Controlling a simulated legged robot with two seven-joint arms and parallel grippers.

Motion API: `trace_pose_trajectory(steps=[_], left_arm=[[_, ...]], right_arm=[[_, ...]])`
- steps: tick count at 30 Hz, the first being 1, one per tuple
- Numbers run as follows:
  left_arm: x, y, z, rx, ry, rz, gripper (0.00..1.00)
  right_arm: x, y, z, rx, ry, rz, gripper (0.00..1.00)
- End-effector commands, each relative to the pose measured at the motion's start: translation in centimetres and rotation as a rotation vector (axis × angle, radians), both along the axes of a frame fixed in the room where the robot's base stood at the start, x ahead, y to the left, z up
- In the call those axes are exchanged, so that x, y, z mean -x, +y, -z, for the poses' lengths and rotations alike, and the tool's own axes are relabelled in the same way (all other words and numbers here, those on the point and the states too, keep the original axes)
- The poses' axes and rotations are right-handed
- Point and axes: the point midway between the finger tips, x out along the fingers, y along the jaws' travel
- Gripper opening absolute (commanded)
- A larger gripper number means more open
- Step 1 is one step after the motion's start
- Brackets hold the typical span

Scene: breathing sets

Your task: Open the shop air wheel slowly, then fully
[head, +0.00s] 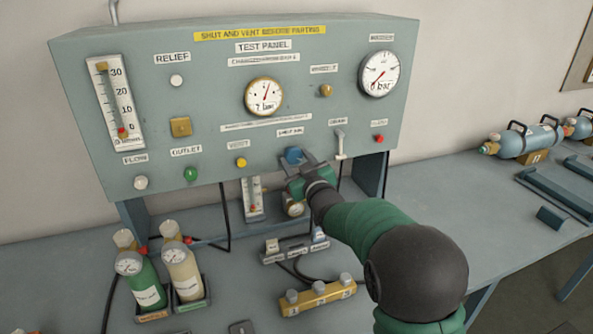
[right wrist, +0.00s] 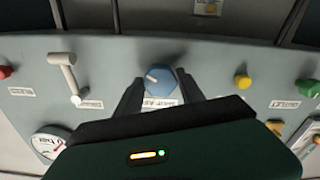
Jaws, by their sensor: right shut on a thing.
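The shop air wheel (head: 292,155) is a small blue knob low on the grey-green test panel (head: 210,90), under a label that reads like "shop air". In the right wrist view the blue wheel (right wrist: 158,79) shows a pale pointer mark on its face. My right gripper (head: 302,167) is at the wheel, and its two dark fingers (right wrist: 160,92) sit on either side of it, shut on it. My left gripper is not in view.
A white lever (head: 340,145) and a red button (head: 379,138) sit right of the wheel, a yellow knob (head: 241,162) left. Two small cylinders (head: 147,285) stand on the bench at left.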

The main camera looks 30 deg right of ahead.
Motion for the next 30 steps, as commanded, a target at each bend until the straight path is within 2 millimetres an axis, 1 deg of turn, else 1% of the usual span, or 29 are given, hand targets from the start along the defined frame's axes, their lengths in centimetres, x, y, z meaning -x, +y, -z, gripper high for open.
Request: trace_pose_trajectory(steps=[1,30], left_arm=[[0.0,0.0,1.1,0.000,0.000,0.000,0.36],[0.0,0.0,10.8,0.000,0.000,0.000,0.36]], right_arm=[[0.0,0.2,1.4,0.039,0.027,-0.002,0.05],[0.0,-0.1,1.2,0.937,0.241,-0.004,0.05]])
